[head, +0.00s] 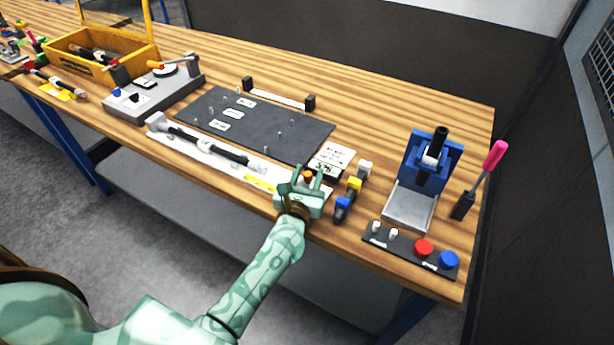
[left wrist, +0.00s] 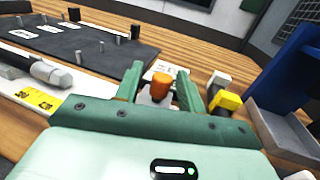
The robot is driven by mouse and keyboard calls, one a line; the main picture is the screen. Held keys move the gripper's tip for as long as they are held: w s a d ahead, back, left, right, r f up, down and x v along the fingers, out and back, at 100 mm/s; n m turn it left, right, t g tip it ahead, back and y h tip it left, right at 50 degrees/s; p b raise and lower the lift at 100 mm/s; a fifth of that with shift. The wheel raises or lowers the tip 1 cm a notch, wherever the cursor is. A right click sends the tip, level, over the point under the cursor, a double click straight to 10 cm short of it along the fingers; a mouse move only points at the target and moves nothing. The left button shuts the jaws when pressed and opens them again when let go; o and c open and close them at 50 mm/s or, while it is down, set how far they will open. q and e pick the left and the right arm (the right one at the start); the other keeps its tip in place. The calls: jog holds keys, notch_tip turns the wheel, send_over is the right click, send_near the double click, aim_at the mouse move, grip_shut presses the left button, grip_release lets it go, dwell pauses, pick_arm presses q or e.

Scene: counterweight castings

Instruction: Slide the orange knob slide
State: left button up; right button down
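An orange knob (left wrist: 162,84) on a small pale block shows in the left wrist view, between the two green fingers of my left gripper (left wrist: 158,84). Gaps show between the knob and both fingers, so the gripper is open around or just behind it; the exact depth is hard to tell. In the head view the knob (head: 308,174) is a small orange spot, partly hidden by my left gripper (head: 307,180) at the table's front edge. The slide's track is mostly hidden by the gripper. My right gripper is not in view.
A white tray with a dark-and-white rod (head: 215,147) lies to the left. Yellow (head: 354,186) and blue (head: 343,206) blocks stand close on the right. Farther right are a blue press (head: 428,165), a pink-handled lever (head: 495,156) and a button panel (head: 400,249). A dark pegboard (head: 250,120) lies behind.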

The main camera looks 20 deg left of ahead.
pick_arm(q)
jog(key=s+d, duration=0.3)
jog(key=s, duration=1.3)
